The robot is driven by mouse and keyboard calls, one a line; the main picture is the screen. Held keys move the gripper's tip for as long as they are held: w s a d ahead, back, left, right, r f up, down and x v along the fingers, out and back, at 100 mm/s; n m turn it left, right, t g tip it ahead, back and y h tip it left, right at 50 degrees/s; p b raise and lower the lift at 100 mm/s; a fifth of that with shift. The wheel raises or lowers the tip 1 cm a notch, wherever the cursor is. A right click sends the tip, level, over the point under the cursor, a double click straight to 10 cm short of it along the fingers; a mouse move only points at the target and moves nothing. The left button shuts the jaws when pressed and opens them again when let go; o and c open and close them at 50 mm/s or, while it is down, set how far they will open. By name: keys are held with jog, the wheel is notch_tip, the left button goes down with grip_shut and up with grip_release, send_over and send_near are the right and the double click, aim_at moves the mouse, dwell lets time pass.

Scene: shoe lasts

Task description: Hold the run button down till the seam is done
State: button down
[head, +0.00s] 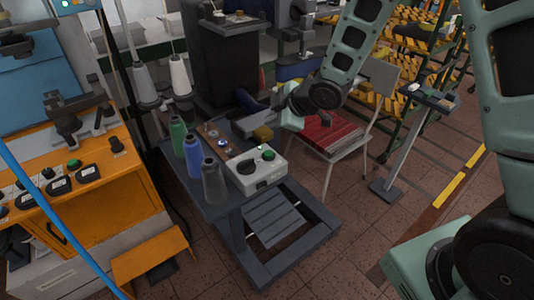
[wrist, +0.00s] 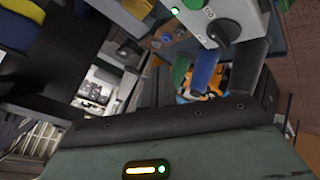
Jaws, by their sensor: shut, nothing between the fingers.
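A pale control box (head: 256,178) sits on the grey stand, with a round green button (head: 268,155), a black knob (head: 246,168) and a small lit green lamp (head: 259,147). My gripper (head: 264,132) is shut and empty, just behind the box in the head view. It appears apart from the green button. No seam can be made out.
Green (head: 179,135), blue (head: 193,155) and grey (head: 214,182) thread cones stand left of the box. A chair with a red seat (head: 327,131) is behind. An orange bench (head: 90,185) at left carries another green button (head: 74,163). The floor at front right is partly clear.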

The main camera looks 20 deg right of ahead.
aim_at(272, 155)
jog(key=shift+f, duration=0.1)
notch_tip(272, 155, down, 9)
jog(key=b, duration=0.7)
jog(key=shift+r, duration=0.2)
jog(key=shift+f+b, duration=0.1)
jog(key=shift+b, duration=0.25)
dwell(1.2)
jog(key=shift+f+b, duration=0.3)
